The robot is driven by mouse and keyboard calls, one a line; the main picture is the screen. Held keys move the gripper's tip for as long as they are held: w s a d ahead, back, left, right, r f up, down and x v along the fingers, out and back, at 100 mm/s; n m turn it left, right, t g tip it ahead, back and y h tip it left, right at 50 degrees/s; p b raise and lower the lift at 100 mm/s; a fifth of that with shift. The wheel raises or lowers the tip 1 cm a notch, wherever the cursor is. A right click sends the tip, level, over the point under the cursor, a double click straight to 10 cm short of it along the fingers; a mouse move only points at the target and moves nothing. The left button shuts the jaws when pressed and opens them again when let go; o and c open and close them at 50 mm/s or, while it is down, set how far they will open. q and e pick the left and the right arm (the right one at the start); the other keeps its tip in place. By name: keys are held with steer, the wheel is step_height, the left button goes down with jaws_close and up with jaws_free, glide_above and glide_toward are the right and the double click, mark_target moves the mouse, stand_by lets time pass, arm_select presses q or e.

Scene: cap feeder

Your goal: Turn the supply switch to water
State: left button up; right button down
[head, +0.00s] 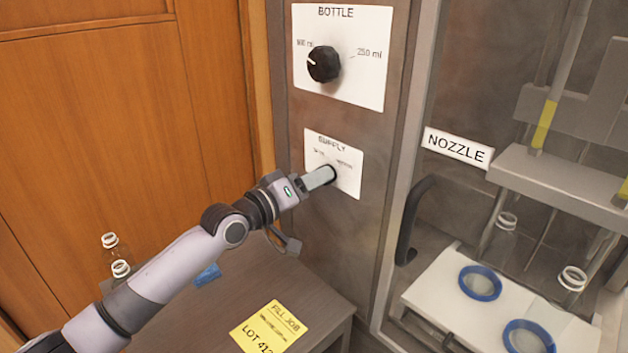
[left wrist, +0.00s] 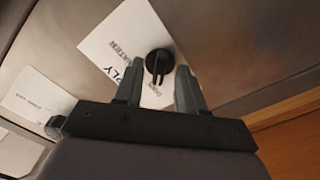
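The supply switch (left wrist: 158,65) is a small black knob on a white plate (head: 350,182) marked SUPPLY, low on the grey panel. In the head view my left gripper (head: 321,177) covers most of it. In the left wrist view the plate (left wrist: 112,45) appears turned, with the word WATER legible near the knob. The left gripper (left wrist: 160,84) is open there, with one finger on each side of the knob and no clear contact. Which label the knob points to I cannot tell. My right gripper is out of view.
Above is the BOTTLE dial (head: 323,64). To the right are a black handle (head: 408,220) and a NOZZLE bay with blue rings (head: 480,282) and clear bottles. Below, a side table holds a yellow job note (head: 268,327); clear bottles (head: 115,245) stand left of my arm.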

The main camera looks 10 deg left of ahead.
arm_select(q)
jaws_close()
steer(key=shift+m, duration=0.3)
steer(key=m+p, duration=0.1)
steer(key=m, duration=1.6)
steer(key=shift+p, duration=0.4)
steer(key=shift+f+m, duration=0.1)
steer(key=shift+m, duration=0.2)
